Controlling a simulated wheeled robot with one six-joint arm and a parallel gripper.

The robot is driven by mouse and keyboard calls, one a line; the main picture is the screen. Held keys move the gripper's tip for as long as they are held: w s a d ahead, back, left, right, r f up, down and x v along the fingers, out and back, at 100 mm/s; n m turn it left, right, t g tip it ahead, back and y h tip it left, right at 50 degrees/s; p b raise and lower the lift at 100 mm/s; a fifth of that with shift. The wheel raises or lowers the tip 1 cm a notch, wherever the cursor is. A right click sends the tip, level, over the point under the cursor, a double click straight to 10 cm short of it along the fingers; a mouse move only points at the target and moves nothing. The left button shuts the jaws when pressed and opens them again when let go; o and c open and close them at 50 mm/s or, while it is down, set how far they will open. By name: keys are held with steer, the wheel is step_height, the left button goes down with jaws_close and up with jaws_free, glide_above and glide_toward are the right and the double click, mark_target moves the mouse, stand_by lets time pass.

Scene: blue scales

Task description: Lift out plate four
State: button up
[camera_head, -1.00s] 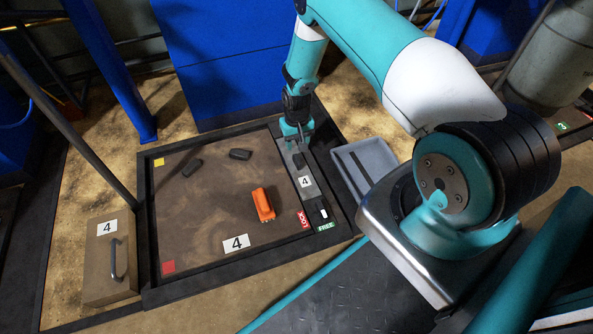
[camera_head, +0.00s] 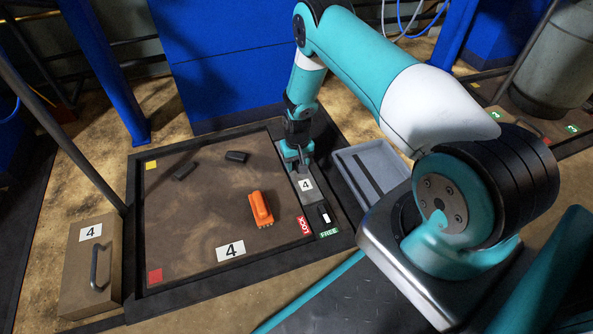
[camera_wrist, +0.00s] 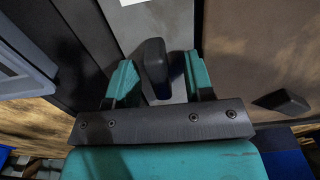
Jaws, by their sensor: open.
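The large brown plate (camera_head: 195,222) with a white number 4 label lies in a black floor frame. Along its right side runs a grey strip (camera_head: 312,198), also labelled 4. A dark upright grip (camera_wrist: 154,60) stands on this strip. My gripper (camera_head: 298,166) is over the far end of the strip. In the wrist view its teal fingers (camera_wrist: 160,78) are open, one on each side of the dark grip, with gaps showing. The head view mostly hides the grip behind my gripper. A slider (camera_head: 324,214) sits at the strip's near end, between LOCK and FREE labels.
An orange object (camera_head: 260,209) and two dark blocks (camera_head: 236,157) (camera_head: 185,171) lie on the plate. A grey tray (camera_head: 348,172) stands right of the frame. A brown box (camera_head: 78,275) labelled 4 with a handle stands at left. A blue cabinet (camera_head: 230,70) stands behind.

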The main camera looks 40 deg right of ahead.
jaws_close()
steer(key=shift+r, duration=0.1)
